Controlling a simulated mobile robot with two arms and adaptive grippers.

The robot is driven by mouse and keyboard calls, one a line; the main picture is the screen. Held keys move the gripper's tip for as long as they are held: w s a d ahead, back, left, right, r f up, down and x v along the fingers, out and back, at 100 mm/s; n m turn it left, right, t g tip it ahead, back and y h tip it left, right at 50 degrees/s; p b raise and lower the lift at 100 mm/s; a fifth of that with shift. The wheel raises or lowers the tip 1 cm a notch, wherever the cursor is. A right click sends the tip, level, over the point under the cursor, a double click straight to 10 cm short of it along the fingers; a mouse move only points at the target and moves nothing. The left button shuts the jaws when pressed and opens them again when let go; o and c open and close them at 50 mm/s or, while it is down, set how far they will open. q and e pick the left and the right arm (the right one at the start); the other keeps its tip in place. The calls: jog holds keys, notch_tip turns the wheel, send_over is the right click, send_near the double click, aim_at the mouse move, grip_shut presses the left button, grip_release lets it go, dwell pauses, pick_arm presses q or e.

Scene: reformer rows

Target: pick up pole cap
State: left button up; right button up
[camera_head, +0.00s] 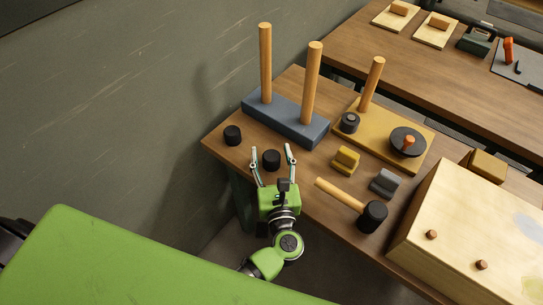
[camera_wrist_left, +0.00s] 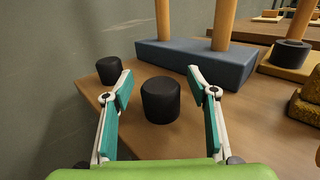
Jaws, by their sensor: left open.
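Two black pole caps stand on the wooden table near its left end. The nearer cap (camera_head: 271,159) lies between the open fingers of my left gripper (camera_head: 272,153), just ahead of the palm. In the left wrist view this cap (camera_wrist_left: 160,100) is centred between the teal finger pads (camera_wrist_left: 160,93), with a gap on each side. The other cap (camera_head: 232,135) is to the left; in the wrist view it (camera_wrist_left: 109,70) is outside the left finger. A blue base (camera_head: 286,121) with two upright wooden poles stands behind the caps. My right gripper is not in view.
A yellow base (camera_head: 382,140) with one pole, a black ring and a dark disc is behind right. A mallet (camera_head: 340,194), a yellow block (camera_head: 345,159) and a grey block (camera_head: 384,182) lie to the right. A large wooden box (camera_head: 470,235) fills the right front. A wall is at left.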

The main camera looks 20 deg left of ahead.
pick_arm(q)
jog(key=c, duration=1.2)
jog(key=shift+r, duration=0.1)
